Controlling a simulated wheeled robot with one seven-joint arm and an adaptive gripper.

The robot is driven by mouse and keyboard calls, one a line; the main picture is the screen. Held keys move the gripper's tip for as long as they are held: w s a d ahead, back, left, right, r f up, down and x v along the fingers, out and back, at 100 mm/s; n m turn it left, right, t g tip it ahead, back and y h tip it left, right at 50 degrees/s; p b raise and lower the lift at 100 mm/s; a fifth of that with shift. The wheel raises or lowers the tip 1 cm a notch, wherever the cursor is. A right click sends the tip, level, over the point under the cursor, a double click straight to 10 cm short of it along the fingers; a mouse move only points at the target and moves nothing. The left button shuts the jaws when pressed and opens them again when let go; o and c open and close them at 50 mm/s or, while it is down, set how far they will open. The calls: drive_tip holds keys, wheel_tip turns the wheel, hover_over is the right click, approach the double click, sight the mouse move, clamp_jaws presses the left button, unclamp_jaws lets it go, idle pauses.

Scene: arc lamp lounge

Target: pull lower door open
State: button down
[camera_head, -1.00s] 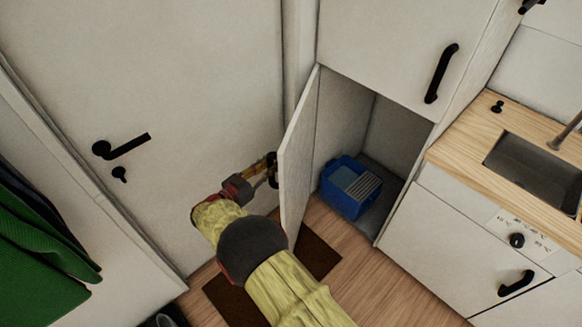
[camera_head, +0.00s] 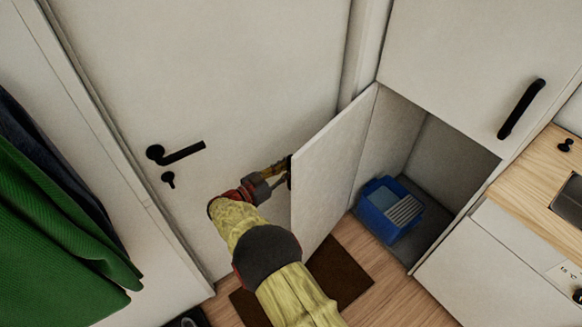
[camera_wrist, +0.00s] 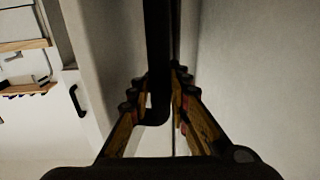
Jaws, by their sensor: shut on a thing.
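The lower door (camera_head: 332,172) is a pale panel that stands open, swung out to the left of its cupboard. Its inner face shows in the head view. My gripper (camera_head: 284,170) is at the door's far side, near its free edge. In the wrist view my gripper (camera_wrist: 157,92) has its two fingers shut on the dark door handle (camera_wrist: 158,55). In the head view the handle is mostly hidden behind the door. Inside the open cupboard a blue bin (camera_head: 388,210) with a grey ribbed part sits on the cupboard floor.
An entrance door with a black lever (camera_head: 180,153) stands close behind my gripper. The upper cupboard door (camera_head: 455,60) is shut. A wooden counter with a sink (camera_head: 568,205) is at the right. A brown mat (camera_head: 340,272) lies below, and green clothing (camera_head: 50,230) hangs at the left.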

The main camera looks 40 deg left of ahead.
drive_tip(key=c, duration=2)
unclamp_jaws()
drive_tip(key=shift+s, duration=0.1)
drive_tip(key=s, duration=0.5)
drive_tip(key=s+a, duration=0.1)
drive_tip(key=s, duration=0.1)
drive_tip(key=shift+s, duration=0.15)
drive_tip(key=shift+a, duration=0.1)
